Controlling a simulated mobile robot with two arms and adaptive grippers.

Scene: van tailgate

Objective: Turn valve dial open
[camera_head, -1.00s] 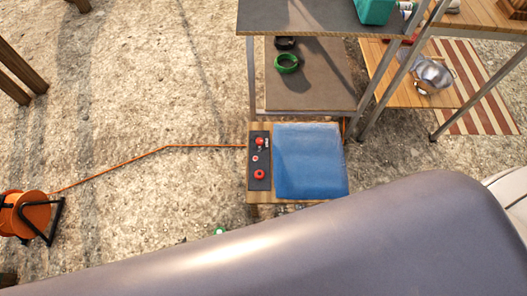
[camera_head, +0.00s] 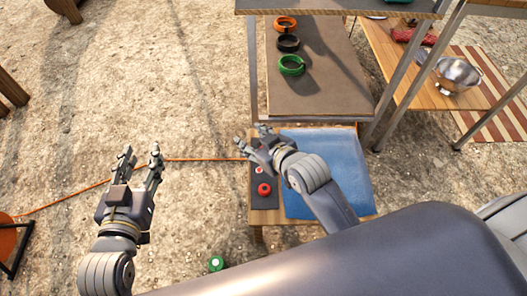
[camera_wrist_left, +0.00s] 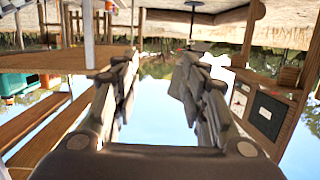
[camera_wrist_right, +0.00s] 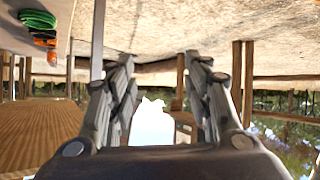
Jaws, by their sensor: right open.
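A dark control panel (camera_head: 264,203) lies on a low wooden bench beside a blue cloth. It carries a round red dial (camera_head: 264,189) and a small pale button with a red centre (camera_head: 258,170). My right gripper (camera_head: 250,138) is over the panel's far end, covering that part; its fingers are apart and empty. I cannot tell its height above the panel. My left gripper (camera_head: 141,153) is open and empty over the ground, left of the bench. Neither wrist view shows the panel; both show open fingers, left (camera_wrist_left: 160,75) and right (camera_wrist_right: 157,75).
The blue cloth (camera_head: 325,165) covers the bench's right side. Behind stands a metal-legged shelf (camera_head: 320,95) with orange, black and green rings. An orange cable (camera_head: 80,190) crosses the ground to the bench. A small green object (camera_head: 216,263) lies in front. The ground at left is mostly clear.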

